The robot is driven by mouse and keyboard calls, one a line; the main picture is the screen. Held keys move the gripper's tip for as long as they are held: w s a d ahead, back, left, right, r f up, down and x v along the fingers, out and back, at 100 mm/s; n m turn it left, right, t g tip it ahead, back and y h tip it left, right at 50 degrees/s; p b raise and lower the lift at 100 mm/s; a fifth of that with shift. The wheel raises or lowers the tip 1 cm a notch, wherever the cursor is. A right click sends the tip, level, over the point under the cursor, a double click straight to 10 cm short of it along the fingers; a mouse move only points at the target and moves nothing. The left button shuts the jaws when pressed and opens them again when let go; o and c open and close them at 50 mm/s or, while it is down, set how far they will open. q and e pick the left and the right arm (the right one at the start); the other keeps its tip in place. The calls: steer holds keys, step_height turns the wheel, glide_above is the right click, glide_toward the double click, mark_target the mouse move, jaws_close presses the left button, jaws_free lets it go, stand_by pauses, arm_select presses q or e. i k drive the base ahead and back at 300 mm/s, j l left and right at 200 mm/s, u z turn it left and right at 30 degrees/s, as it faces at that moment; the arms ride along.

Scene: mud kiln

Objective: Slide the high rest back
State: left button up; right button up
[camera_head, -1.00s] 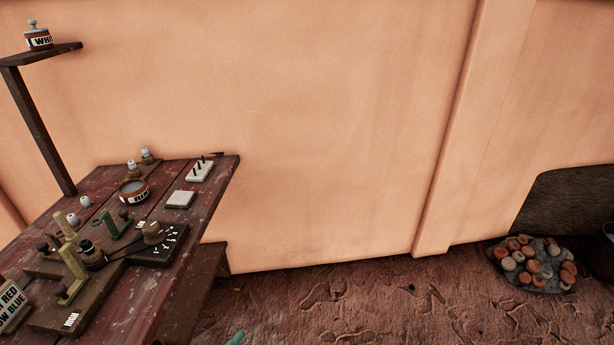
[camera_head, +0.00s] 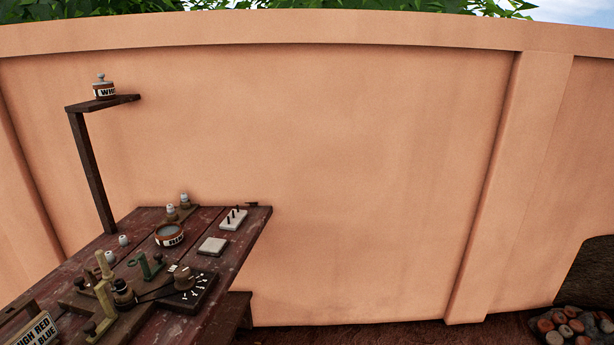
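A wooden fixture (camera_head: 72,299) lies on the near left part of the dark red table. It carries tan uprights (camera_head: 105,300), a green upright piece (camera_head: 146,266) and a dark round pot-like piece (camera_head: 123,293) with thin rods running right. I cannot tell for sure which of these is the high rest. A sign (camera_head: 38,332) at the lower left, partly cut off, reads "HIGH RED" and "BLUE". Neither of my grippers shows in the view.
On the table (camera_head: 235,258) are a dark dial block (camera_head: 183,297), a labelled bowl (camera_head: 170,236), a pale tile (camera_head: 213,246), a pegged white block (camera_head: 233,219) and small knobs. A jar (camera_head: 104,88) stands on a raised shelf (camera_head: 122,101). A wall (camera_head: 380,170) rises behind.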

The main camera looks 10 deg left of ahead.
mark_target(95, 333)
steer(key=u, duration=1.55)
steer(key=l+z, duration=0.3)
steer(key=l, duration=0.8)
